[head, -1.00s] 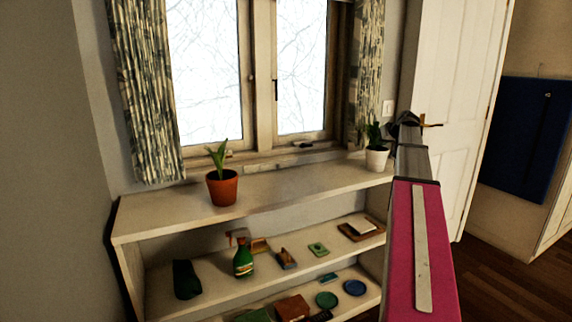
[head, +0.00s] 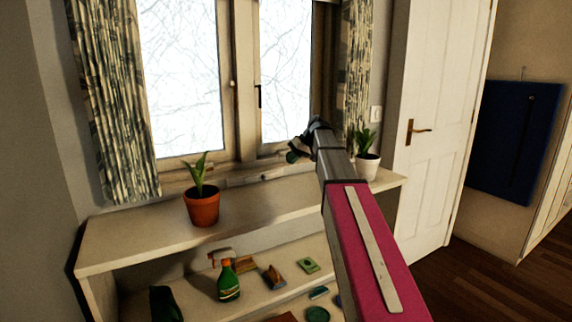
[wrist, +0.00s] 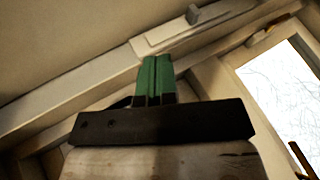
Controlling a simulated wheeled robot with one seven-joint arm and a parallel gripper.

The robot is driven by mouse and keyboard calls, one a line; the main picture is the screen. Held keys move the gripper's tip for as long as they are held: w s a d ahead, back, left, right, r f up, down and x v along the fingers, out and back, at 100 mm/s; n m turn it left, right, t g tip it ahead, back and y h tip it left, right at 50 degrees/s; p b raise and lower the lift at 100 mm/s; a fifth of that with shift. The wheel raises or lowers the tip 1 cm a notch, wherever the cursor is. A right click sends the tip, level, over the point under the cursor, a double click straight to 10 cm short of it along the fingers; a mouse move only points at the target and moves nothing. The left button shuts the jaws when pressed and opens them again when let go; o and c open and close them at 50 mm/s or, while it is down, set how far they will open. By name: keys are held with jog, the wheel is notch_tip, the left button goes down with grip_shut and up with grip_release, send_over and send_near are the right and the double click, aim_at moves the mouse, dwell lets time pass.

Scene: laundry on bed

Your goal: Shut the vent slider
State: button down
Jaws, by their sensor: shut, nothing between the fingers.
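In the wrist view a pale raised plate (wrist: 165,38) with a small block-like knob (wrist: 193,14) lies along a pale frame member; it looks like the vent and its slider. I cannot tell how far along its travel the knob sits. My gripper (wrist: 154,72) has green fingers pressed together with nothing between them. Its tips point toward the plate's near end, apart from the knob; whether they touch the plate is unclear. In the head view my gripper (head: 292,157) is in front of the lower right part of the window. I cannot pick out the slider there.
An orange pot with a plant (head: 202,208) stands on the shelf top (head: 130,235). A white pot with a plant (head: 367,167) stands right of my arm, close to it. A spray bottle (head: 228,283) and other small items are on the lower shelf. Curtains (head: 112,100) flank the window.

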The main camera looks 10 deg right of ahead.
aim_at(263, 178)
jog(key=x, duration=0.8)
jog(key=shift+d, duration=0.1)
jog(key=a, duration=0.1)
jog(key=s+a, duration=0.1)
jog(key=a, duration=0.1)
jog(key=shift+f, duration=0.2)
jog(key=shift+s+a, duration=0.2)
jog(key=shift+a, duration=0.3)
jog(key=shift+s+a, duration=0.4)
jog(key=shift+a, duration=0.55)
jog(key=shift+s+a, duration=0.4)
jog(key=shift+a, duration=0.6)
jog(key=shift+s+a, duration=0.4)
jog(key=shift+a, duration=0.55)
jog(key=shift+d, duration=0.1)
